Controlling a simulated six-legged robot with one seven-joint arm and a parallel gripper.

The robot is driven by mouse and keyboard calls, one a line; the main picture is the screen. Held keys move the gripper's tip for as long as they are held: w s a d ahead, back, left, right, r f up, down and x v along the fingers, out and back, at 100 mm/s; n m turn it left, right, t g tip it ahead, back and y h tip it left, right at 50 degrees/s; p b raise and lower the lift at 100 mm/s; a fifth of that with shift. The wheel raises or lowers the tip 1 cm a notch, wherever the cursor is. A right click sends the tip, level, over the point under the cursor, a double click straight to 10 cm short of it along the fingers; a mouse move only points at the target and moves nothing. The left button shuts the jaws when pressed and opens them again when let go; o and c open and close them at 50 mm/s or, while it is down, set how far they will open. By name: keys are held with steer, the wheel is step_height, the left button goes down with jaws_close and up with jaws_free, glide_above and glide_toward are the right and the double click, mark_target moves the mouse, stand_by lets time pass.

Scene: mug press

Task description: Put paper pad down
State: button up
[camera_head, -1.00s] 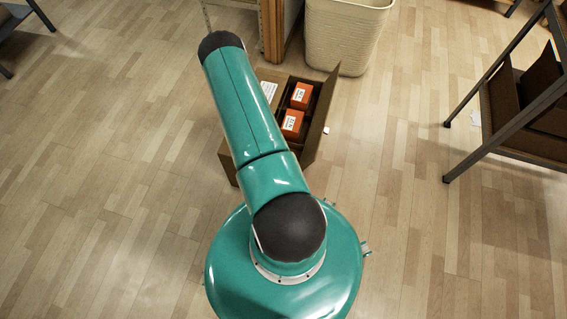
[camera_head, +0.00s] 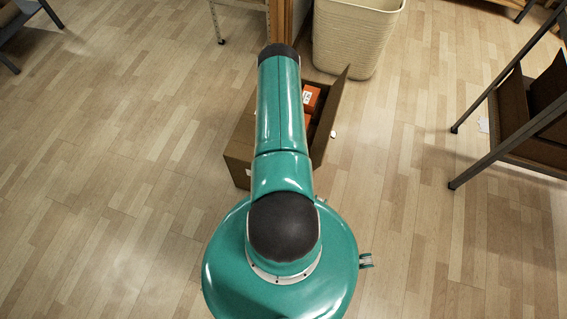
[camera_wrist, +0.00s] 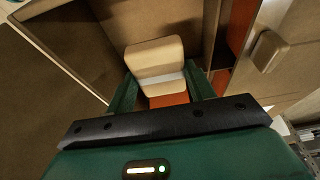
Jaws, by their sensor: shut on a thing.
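In the wrist view, my gripper (camera_wrist: 160,84) is shut on a tan, rounded block with a pale band across it, which I take to be the paper pad (camera_wrist: 153,53). One green finger is on each side of it. The pad is over or inside an open brown cardboard box (camera_wrist: 135,18); whether it touches the bottom cannot be told. In the head view, the box (camera_head: 239,157) stands on the floor, and my arm hides the gripper, the pad and much of the box's inside.
Orange cartons (camera_head: 311,97) stand in the right part of the box, beside its raised flap (camera_head: 329,117). Another beige rounded item (camera_wrist: 268,50) shows right in the wrist view. A cream bin (camera_head: 352,38) stands behind; a dark-legged shelf (camera_head: 487,148) is right. Floor at left is clear.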

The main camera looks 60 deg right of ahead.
step_height(320, 180, down, 10)
steer(key=shift+s+r, duration=0.15)
steer(key=shift+r, duration=0.05)
steer(key=shift+f, duration=0.15)
steer(key=o, duration=0.9)
steer(key=shift+o, duration=0.2)
steer(key=v, duration=1.2)
